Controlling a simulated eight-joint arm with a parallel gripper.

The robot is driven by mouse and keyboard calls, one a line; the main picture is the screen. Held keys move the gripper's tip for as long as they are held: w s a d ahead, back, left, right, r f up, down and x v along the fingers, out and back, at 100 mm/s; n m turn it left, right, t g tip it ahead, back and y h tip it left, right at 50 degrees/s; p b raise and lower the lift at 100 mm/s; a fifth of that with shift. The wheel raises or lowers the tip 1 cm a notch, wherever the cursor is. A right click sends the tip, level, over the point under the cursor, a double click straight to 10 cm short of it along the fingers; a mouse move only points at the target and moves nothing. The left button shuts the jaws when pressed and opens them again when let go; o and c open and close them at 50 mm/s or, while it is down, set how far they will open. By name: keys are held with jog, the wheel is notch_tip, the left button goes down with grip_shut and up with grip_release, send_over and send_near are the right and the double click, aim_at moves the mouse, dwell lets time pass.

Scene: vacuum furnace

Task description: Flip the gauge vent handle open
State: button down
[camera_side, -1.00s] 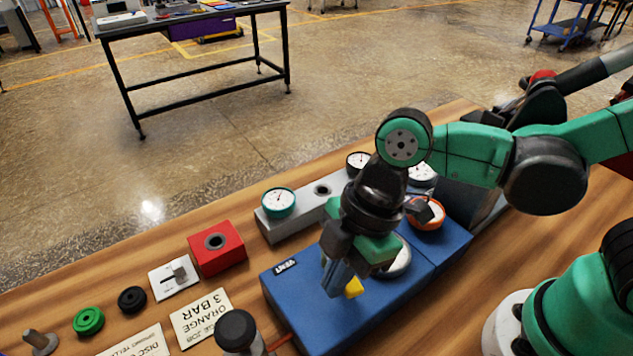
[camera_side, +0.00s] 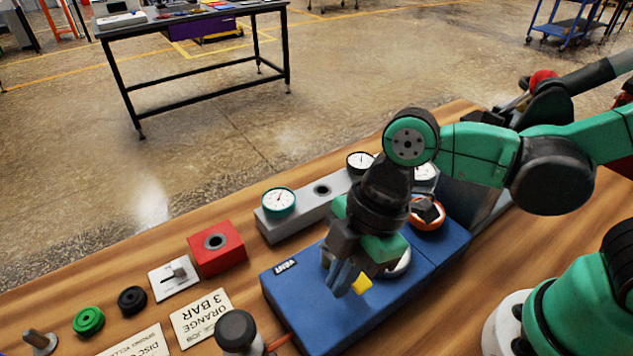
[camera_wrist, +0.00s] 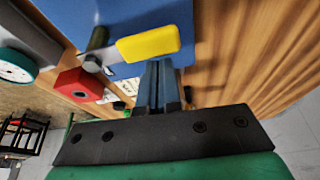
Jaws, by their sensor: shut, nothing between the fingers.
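The yellow vent handle (camera_side: 362,284) is on the blue block (camera_side: 310,305) marked VENT. It also shows in the wrist view as a yellow bar (camera_wrist: 148,44), just beyond my fingertips. My gripper (camera_side: 344,287) is shut and empty, its fingers pointing down, low over the block and close beside the handle, on its left in the side view. In the wrist view the fingers (camera_wrist: 160,70) lie together with their tips at the handle's edge. I cannot tell whether they touch it.
A grey manifold with a teal gauge (camera_side: 278,201) stands behind the block. An orange-ringed gauge (camera_side: 428,213) is on the block's right part. A red socket block (camera_side: 216,248), a black knob (camera_side: 237,330) and cards are to the left. Bare wood lies at right.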

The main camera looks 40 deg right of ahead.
jog(key=a, duration=0.3)
jog(key=shift+a, duration=0.2)
jog(key=shift+a+r, duration=0.2)
jog(key=shift+r, duration=0.05)
jog(key=v, duration=0.9)
jog(key=shift+w+d+r, duration=0.15)
jog(key=shift+d+r, duration=0.05)
jog(key=shift+r, duration=0.05)
jog(key=w+d+f+m+t+h, duration=0.2)
jog(key=w+d+m+t, duration=0.1)
jog(key=d+m, duration=0.5)
jog(key=w+d+f+m+t+h, duration=0.1)
jog(key=w+d+f+m+t, duration=0.1)
jog(key=d+m, duration=0.7)
jog(key=shift+w+d+t+h, duration=0.4)
jog(key=shift+w+t, duration=0.25)
jog(key=shift+t, duration=0.25)
